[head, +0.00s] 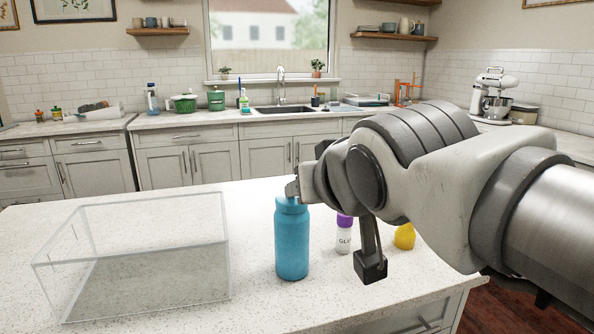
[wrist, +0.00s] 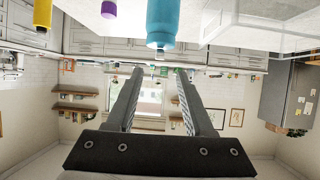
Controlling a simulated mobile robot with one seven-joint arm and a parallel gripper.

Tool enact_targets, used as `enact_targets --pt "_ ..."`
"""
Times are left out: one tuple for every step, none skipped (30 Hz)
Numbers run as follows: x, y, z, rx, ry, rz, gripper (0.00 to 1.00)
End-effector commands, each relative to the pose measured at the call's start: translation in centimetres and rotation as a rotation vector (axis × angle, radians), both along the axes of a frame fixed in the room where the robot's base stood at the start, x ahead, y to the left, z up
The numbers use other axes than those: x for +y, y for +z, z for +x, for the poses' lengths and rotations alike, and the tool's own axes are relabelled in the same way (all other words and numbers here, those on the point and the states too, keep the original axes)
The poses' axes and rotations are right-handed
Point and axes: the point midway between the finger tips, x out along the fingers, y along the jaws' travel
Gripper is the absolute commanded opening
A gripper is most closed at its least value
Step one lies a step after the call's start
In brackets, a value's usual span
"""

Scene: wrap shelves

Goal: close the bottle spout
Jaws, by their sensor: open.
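A blue bottle (head: 291,243) stands upright on the speckled white counter. My gripper (head: 292,189) is at its top in the head view, and the gripper and wrist hide much of the cap and spout there. In the upside-down wrist view the bottle (wrist: 162,22) comes in from the top edge, with its cap end pointing down. My gripper (wrist: 157,72) is open there, with nothing between the two fingers. The bottle's cap end lies just beyond the fingertips. I cannot tell how the spout sits, or whether a finger touches it.
A clear box (head: 130,262) stands left of the bottle. A purple-capped glue bottle (head: 344,240) and a yellow object (head: 405,237) stand to its right, partly behind my arm. The counter between the box and the bottle is clear. A sink counter (head: 230,117) runs along the back.

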Motion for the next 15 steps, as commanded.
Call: enact_targets --pt "-0.2 0.8 -1.0 -0.004 0.001 0.001 0.53" --pt "-0.3 1.1 -1.5 -0.004 0.001 0.001 0.53" --pt "-0.5 1.4 -2.1 -0.003 0.001 0.001 0.53" --pt "-0.6 1.7 -2.6 -0.004 0.001 0.001 0.53" --pt "-0.7 1.9 -3.1 -0.003 0.001 0.001 0.53" --pt "-0.8 2.2 -3.6 -0.003 0.001 0.001 0.53" --pt "-0.9 2.4 -4.0 -0.003 0.001 0.001 0.53" --pt "-1.0 2.6 -4.4 -0.003 0.0 0.001 0.53" --pt "-1.1 2.8 -4.9 -0.003 0.0 0.001 0.53" --pt "-1.2 3.0 -5.2 -0.003 0.0 0.001 0.53" --pt "-1.3 3.1 -5.5 -0.002 0.0 0.0 0.53" --pt "-1.3 3.2 -5.8 -0.001 0.0 0.0 0.53" --pt "-1.4 3.3 -6.0 -0.001 0.0 0.0 0.53" --pt "-1.4 3.4 -6.2 -0.001 0.0 0.0 0.53" --pt "-1.5 3.5 -6.4 0.0 0.0 0.0 0.53"
